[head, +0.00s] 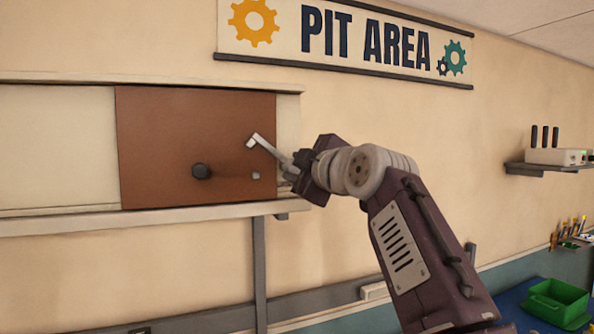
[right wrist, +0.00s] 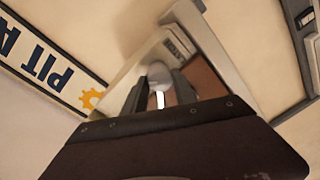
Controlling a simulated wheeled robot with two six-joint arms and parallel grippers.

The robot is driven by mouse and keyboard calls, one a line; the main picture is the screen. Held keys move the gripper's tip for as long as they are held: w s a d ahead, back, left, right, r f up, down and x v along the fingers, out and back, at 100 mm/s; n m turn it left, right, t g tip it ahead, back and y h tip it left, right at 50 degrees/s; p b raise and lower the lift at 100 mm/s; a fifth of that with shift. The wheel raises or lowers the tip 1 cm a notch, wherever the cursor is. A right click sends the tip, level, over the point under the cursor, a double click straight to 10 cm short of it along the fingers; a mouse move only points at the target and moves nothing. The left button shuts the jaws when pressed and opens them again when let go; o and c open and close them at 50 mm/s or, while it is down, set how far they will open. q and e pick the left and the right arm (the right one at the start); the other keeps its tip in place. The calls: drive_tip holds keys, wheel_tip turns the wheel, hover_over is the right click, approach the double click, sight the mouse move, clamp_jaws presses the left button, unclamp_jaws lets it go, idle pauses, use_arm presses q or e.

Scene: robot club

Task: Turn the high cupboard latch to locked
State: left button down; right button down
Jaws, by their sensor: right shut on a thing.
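The cupboard's brown door (head: 160,140) has a dark round knob (head: 201,171) and a small grey peg (head: 256,176) near its lower right. My left gripper is out of view.
The cupboard hangs on the wall above a pale ledge (head: 150,218). A "PIT AREA" banner (head: 350,45) is above. A wall shelf (head: 545,170) and a green bin (head: 556,302) are at the right. The wall between cupboard and shelf is bare.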

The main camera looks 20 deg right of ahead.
drive_tip(key=shift+f+n+h, duration=0.1)
drive_tip(key=shift+n+h, duration=0.4)
drive_tip(key=shift+n, duration=3.3)
drive_tip(key=c, duration=1)
unclamp_jaws()
drive_tip(key=shift+w, duration=0.1)
drive_tip(key=s+b, duration=0.3)
drive_tip(key=s, duration=0.6)
drive_tip(key=shift+r, duration=0.35)
